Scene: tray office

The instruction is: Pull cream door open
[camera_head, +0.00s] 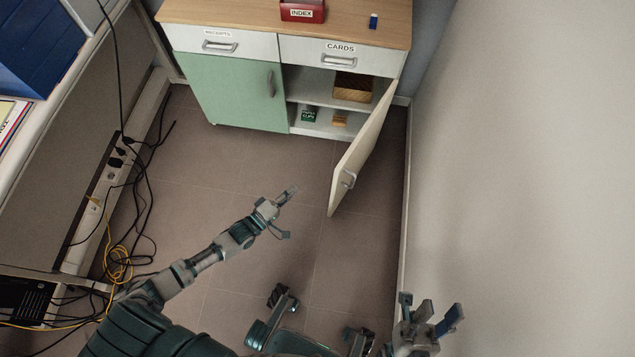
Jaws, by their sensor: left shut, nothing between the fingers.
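The cream door (362,150) stands swung out from the right side of the cabinet, its free edge toward me.
The cabinet (345,62) has a closed green door (234,94) at left, and its open shelves hold small boxes. The wall (520,170) closes off the right side. Cables (140,190) lie along the left. The floor before the cabinet is clear.

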